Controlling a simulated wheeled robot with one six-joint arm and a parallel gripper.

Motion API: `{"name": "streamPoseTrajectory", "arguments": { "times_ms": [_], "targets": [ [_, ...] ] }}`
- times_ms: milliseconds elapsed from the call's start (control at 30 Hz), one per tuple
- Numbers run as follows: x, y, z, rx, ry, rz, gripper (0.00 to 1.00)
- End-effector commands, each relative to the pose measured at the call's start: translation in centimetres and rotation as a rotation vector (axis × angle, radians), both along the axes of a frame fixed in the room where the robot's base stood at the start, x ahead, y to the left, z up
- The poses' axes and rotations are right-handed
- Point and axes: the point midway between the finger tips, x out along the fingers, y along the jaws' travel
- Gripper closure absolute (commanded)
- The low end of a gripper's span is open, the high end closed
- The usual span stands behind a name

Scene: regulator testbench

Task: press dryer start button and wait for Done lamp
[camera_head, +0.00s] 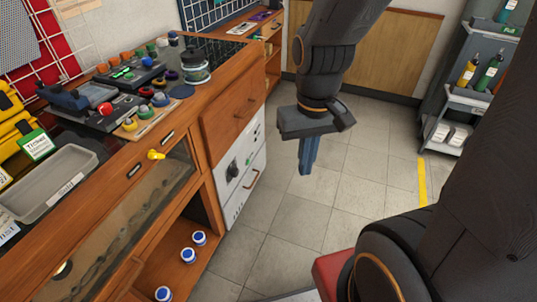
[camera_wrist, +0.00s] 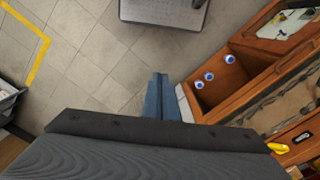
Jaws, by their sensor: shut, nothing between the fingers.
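A white front panel (camera_head: 241,172), which looks like the dryer, is set in the wooden bench below a wooden drawer front. It carries a dark knob (camera_head: 233,170), small dark controls and a curved handle (camera_head: 251,179). I cannot tell which control is the start button or which is the Done lamp. My gripper (camera_head: 308,170) points down over the open floor, right of the panel and apart from it. Its blue fingers are together and empty. In the wrist view, the fingers (camera_wrist: 161,95) stand beside a pale strip that may be the panel's edge.
The wooden bench (camera_head: 200,110) holds several coloured knobs, jars and a grey tray (camera_head: 62,182). Several blue-and-white jars stand on its lower shelf (camera_head: 180,262). A yellow handle (camera_head: 156,155) sticks out of the bench front. A grey cart (camera_head: 462,105) stands at right; tiled floor lies clear between.

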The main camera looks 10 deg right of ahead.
Motion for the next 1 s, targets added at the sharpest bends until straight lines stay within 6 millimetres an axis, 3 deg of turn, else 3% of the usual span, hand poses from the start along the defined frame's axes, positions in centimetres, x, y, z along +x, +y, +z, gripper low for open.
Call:
{"name": "streamPoseTrajectory", "arguments": {
  "times_ms": [400,533,667,1000],
  "targets": [
    [0.1,0.0,-0.1,0.000,-0.001,-0.001,1.00],
    [1.5,-0.4,-1.6,-0.008,-0.024,-0.028,1.00],
    [5.3,-1.5,-5.4,-0.023,-0.084,-0.102,1.00],
    [19.3,-4.6,-18.4,0.010,-0.337,-0.378,1.00]
  ]
}}
